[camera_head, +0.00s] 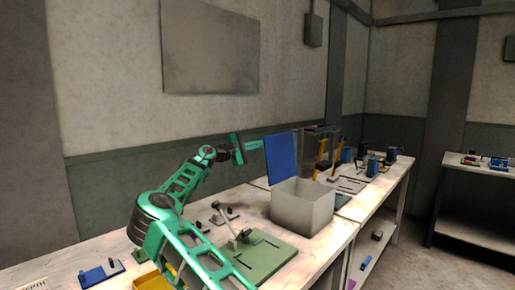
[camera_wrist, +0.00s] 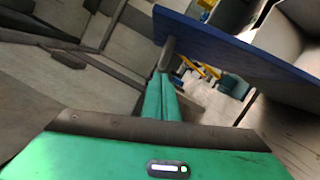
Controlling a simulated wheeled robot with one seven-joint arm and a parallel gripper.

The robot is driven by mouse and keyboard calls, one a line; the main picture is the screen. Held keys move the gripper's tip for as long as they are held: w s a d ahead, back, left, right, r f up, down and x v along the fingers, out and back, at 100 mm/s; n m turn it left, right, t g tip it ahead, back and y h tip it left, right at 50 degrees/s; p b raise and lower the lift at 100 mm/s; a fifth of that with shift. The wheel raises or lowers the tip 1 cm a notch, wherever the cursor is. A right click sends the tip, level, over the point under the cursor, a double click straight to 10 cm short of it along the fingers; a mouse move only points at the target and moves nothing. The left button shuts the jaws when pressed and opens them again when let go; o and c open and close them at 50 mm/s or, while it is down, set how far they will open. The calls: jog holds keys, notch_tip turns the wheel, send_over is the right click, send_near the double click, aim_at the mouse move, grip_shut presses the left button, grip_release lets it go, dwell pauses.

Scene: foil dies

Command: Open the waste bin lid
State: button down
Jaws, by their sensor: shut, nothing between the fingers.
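The waste bin is a pale grey box (camera_head: 303,207) on the workbench. Its blue lid (camera_head: 281,160) stands raised, roughly upright along the bin's left side, so the bin's top is uncovered. In the wrist view the lid (camera_wrist: 235,45) is a blue slab crossing the upper right. My green gripper (camera_head: 258,145) is just left of the lid's upper part. In the wrist view its fingers (camera_wrist: 168,48) are together and empty, with the tips at or very near the lid's left end; I cannot tell whether they touch.
A green plate with a lever clamp (camera_head: 270,250) lies in front of the bin. Several blue and orange fixtures (camera_head: 372,165) stand behind it on the bench. A blue-based tool (camera_head: 100,273) lies at the front left. Another bench (camera_head: 480,190) stands at the right.

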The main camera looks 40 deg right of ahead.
aim_at(267, 140)
jog(key=shift+r, duration=0.1)
jog(key=shift+s+d+r+m+y, duration=0.1)
jog(key=shift+s+r+m, duration=0.2)
jog(key=shift+s+m, duration=0.25)
jog(key=shift+s+r+m+y, duration=0.1)
jog(key=shift+s+r+m, duration=0.2)
jog(key=shift+s, duration=0.4)
jog(key=shift+s+d+r+m+y, duration=0.1)
jog(key=shift+s+r+m, duration=0.15)
jog(key=shift+s+m, duration=0.3)
jog(key=w+a+f, duration=0.1)
jog(key=w+a, duration=0.4)
jog(key=a, duration=0.5)
jog(key=shift+w+f, duration=0.15)
jog(key=shift+w, duration=0.25)
jog(key=shift+a, duration=0.1)
